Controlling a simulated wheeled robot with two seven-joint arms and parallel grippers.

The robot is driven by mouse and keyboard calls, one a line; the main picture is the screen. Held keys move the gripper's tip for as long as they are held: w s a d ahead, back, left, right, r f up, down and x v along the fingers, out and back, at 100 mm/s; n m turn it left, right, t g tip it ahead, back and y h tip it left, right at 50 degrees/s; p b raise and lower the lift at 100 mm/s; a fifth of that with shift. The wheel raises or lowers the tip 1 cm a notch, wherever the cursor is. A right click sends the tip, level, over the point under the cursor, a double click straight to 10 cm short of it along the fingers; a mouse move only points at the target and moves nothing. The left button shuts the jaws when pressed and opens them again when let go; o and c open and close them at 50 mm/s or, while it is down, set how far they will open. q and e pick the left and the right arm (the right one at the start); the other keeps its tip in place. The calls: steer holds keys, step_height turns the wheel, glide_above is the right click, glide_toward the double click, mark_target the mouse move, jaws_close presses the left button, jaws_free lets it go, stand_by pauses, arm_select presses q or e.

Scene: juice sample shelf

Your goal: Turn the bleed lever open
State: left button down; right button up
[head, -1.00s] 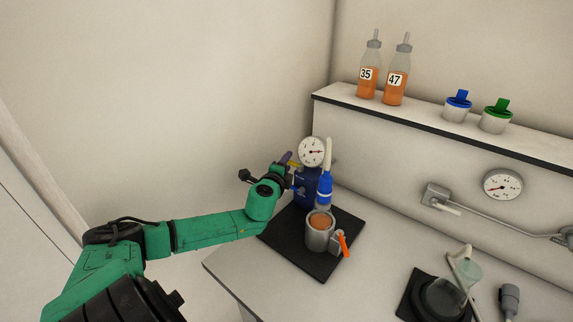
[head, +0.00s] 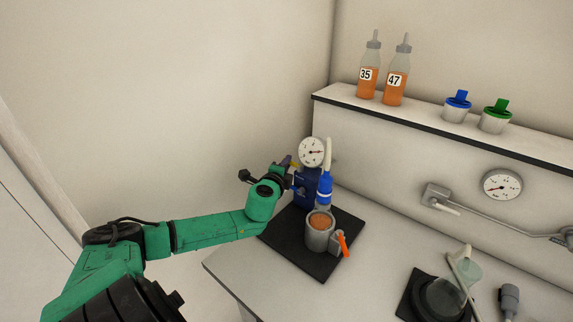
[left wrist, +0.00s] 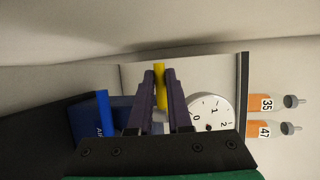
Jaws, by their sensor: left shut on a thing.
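A yellow lever (left wrist: 160,88) shows between the two dark fingers of my left gripper (left wrist: 160,77) in the left wrist view, and the gripper is shut on it. In the head view my left gripper (head: 287,161) reaches the blue pump unit (head: 308,188) from the left, beside its round dial (head: 311,152). Only a small bit of the yellow lever shows there, partly hidden by the gripper. The blue body (left wrist: 100,117) and dial (left wrist: 209,112) also show in the left wrist view. My right gripper is not in view.
A metal cup (head: 319,240) with orange contents and an orange handle (head: 343,246) stands on the black mat (head: 302,262), below a blue-and-white nozzle (head: 325,188). Bottles 35 (head: 367,85) and 47 (head: 395,91) stand on the shelf above. The front left of the counter (head: 247,275) is clear.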

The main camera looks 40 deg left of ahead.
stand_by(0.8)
arm_select(q)
steer(key=n+y, duration=0.1)
steer(key=n+g+y, duration=0.1)
steer(key=s+n+g+y, duration=0.1)
steer(key=shift+d+y, duration=0.3)
steer(key=shift+d, duration=0.1)
steer(key=shift+s+d+n+g+y, duration=0.1)
steer(key=shift+n+g+y, duration=0.5)
steer(key=shift+s+n+g, duration=0.15)
steer(key=shift+n+g, duration=0.15)
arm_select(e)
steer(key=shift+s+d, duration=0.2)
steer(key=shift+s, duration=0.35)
arm_select(q)
steer(key=c, duration=0.8)
jaws_free()
steer(key=shift+c, duration=0.2)
